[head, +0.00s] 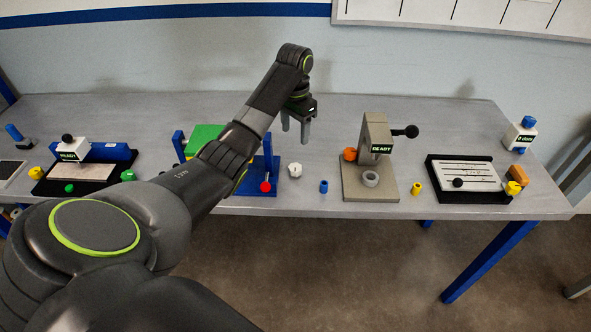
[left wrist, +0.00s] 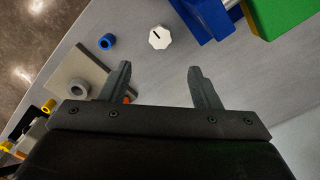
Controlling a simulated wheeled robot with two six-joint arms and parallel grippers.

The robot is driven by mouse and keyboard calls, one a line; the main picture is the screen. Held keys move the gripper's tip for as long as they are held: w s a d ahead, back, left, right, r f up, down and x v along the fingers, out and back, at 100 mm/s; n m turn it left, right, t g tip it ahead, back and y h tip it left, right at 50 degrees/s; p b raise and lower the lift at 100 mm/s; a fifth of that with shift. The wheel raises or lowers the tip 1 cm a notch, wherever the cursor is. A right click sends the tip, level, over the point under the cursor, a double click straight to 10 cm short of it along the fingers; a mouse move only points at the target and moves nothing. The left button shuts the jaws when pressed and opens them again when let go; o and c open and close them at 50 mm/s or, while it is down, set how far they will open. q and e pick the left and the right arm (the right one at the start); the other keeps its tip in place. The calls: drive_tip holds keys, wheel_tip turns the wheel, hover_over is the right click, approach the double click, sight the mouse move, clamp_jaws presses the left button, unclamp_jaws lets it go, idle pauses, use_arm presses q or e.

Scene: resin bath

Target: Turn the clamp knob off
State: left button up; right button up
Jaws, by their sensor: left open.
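A white many-sided knob (head: 295,170) with a dark pointer line stands on the grey bench, just right of the blue fixture; I take it as the clamp knob. In the left wrist view the knob (left wrist: 159,37) lies beyond the fingertips, about midway between them, its line slanting. My left gripper (head: 297,136) is open and empty, pointing down above the bench behind the knob, not touching it. Its two fingers (left wrist: 160,72) are spread apart in the left wrist view. My right gripper is in neither view.
The blue fixture (head: 262,192) with a red ball and green block (head: 203,137) is partly behind my left arm. A blue ring (head: 324,187) and the grey press (head: 371,190) marked READY stand right of the knob. The bench's front edge is close.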

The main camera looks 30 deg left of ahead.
sight(295, 167)
use_arm(q)
wheel_tip(295, 167, down, 5)
drive_tip(key=b, duration=0.4)
drive_tip(key=shift+f, duration=0.2)
wheel_tip(295, 167, down, 7)
drive_tip(key=shift+r+p, duration=0.1)
drive_tip(key=shift+p, duration=0.5)
drive_tip(key=shift+f, duration=0.55)
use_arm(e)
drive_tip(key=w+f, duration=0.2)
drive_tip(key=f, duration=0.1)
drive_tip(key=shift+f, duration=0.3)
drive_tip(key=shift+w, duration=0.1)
